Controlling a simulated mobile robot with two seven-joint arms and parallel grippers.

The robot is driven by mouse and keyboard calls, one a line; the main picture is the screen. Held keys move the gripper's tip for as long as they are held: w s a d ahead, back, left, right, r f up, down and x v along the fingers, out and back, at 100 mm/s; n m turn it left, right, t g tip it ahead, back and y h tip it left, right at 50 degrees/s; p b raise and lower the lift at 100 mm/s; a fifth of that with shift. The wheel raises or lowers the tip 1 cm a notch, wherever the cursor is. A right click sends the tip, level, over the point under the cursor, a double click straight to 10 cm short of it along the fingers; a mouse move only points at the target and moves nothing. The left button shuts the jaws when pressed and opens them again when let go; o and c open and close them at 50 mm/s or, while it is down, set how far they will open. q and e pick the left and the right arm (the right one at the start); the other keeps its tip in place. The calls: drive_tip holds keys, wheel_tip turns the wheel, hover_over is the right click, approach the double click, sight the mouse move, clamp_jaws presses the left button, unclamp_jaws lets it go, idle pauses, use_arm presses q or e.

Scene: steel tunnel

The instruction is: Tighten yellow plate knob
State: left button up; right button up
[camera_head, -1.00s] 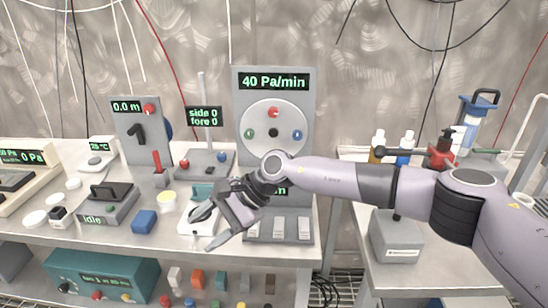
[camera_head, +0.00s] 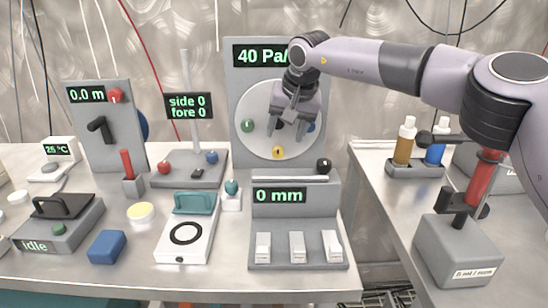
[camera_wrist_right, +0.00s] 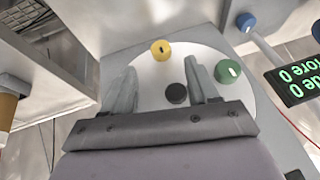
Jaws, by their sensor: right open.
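The yellow knob (camera_head: 278,152) sits at the bottom of the round pale plate (camera_head: 258,140) on the upright grey panel; it also shows in the right wrist view (camera_wrist_right: 160,48). The green knob (camera_head: 247,126) is at the plate's left and the blue knob (camera_head: 311,127) at its right. My right gripper (camera_head: 284,133) is in front of the plate, fingers down, just above the yellow knob in the head view. It is open and empty. In the wrist view its fingertips (camera_wrist_right: 161,68) point toward the yellow knob, with the black knob (camera_wrist_right: 176,93) showing between the fingers. The red knob is hidden. My left gripper is out of view.
Below the panel stands a grey "0 mm" box (camera_head: 318,205) with several white keys and a black ball knob (camera_head: 323,165) on top. A teal-lidded white device (camera_head: 186,232) is to its left. Bottles (camera_head: 404,142) and a red-handled grey device (camera_head: 457,250) stand at the right.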

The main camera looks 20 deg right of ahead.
sight(279, 154)
drive_tip(key=shift+x, duration=3.55)
drive_tip(key=shift+s, duration=0.1)
drive_tip(key=c, duration=1)
drive_tip(key=shift+f, duration=0.1)
drive_tip(key=shift+c, duration=0.2)
